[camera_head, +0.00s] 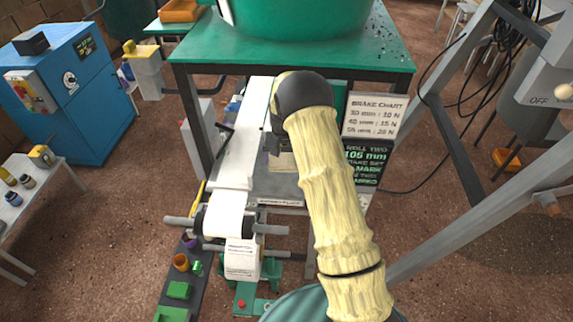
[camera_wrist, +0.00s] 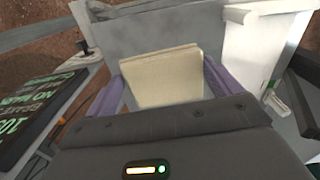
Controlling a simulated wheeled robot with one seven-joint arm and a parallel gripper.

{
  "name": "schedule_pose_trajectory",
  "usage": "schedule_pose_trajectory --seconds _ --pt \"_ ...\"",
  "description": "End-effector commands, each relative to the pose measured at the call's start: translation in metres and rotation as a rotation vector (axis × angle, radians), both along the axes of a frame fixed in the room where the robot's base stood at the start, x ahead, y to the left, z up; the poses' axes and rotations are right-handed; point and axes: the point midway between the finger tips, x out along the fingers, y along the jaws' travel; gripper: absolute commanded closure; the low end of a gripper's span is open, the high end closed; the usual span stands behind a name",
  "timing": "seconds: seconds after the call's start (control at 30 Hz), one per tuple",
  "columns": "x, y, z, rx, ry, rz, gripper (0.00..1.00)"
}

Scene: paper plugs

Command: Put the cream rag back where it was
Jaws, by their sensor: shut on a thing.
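The cream rag (camera_wrist: 162,78) looks like a flat folded pad in the wrist view. My gripper (camera_wrist: 160,88) is shut on it, with a purple finger at each side. In the head view a small part of the rag (camera_head: 284,162) shows beside my arm, and my gripper (camera_head: 273,147) is partly hidden behind the wrist. The rag is over or on a grey surface (camera_head: 275,188) to the right of the white paper strip; I cannot tell whether it touches. The far side of the rag is hidden.
The white paper strip (camera_head: 238,150) runs over a roller (camera_head: 225,222) at the front. A brake chart sign (camera_head: 375,116) and a dark sign (camera_head: 366,162) stand close on the right. The green-topped stand (camera_head: 215,50) is behind. Several coloured cups and blocks lie at front left.

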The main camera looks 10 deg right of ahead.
Motion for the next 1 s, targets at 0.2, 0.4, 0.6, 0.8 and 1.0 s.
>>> schedule_pose_trajectory --seconds 0.2,0.4,0.6,0.8,1.0 --pt "-0.02 0.003 -0.004 0.0 0.0 -0.008 0.31" --pt "-0.062 0.004 -0.008 0.0 0.0 -0.03 0.31" --pt "-0.086 0.006 -0.008 0.0 -0.001 -0.04 0.31" --pt "-0.087 0.006 -0.006 0.0 -0.001 -0.04 0.31" --pt "-0.086 0.006 -0.006 0.0 0.0 -0.041 0.31"
